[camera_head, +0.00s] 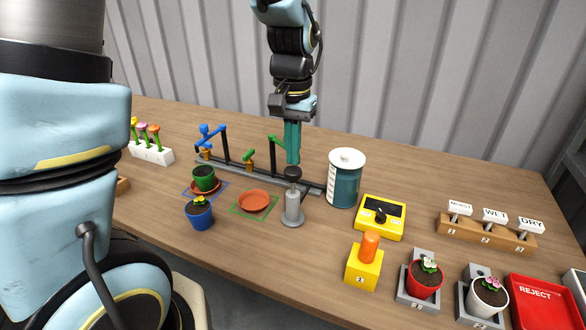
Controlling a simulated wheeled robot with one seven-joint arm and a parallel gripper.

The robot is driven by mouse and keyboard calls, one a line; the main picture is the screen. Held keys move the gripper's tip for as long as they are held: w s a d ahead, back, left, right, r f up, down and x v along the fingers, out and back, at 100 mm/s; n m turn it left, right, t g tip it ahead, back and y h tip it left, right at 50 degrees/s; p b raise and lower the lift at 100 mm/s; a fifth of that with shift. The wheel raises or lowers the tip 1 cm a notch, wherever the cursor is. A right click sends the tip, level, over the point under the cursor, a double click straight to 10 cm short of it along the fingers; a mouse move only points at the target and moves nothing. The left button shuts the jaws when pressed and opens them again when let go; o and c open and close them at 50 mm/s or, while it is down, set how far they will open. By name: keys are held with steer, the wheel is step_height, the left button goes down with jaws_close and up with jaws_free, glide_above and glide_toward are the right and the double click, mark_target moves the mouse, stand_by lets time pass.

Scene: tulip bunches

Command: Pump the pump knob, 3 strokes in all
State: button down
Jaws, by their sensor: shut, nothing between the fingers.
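The pump is a grey cylinder (293,207) standing on the table in the middle of the head view, with a dark round knob (292,173) on top. My gripper (293,161) points straight down over the knob, its teal fingers shut together and empty. The fingertips are at the knob's top; I cannot tell whether they touch it or hover just above. Little of the pump shaft shows between knob and cylinder.
A teal jar with a white lid (347,160) stands close right of the pump. A rail with blue and green spouts (248,160) runs behind it. An empty terracotta saucer (253,201) lies left. A yellow box (381,217) and orange-topped yellow block (363,265) stand right.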

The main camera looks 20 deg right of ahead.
mark_target(293, 170)
steer(key=shift+f, duration=0.1)
steer(key=shift+f+b, duration=1.25)
steer(key=shift+f, duration=0.7)
steer(key=shift+r, duration=0.2)
step_height(293, 170, up, 6)
steer(key=p, duration=0.5)
steer(key=shift+p, duration=0.4)
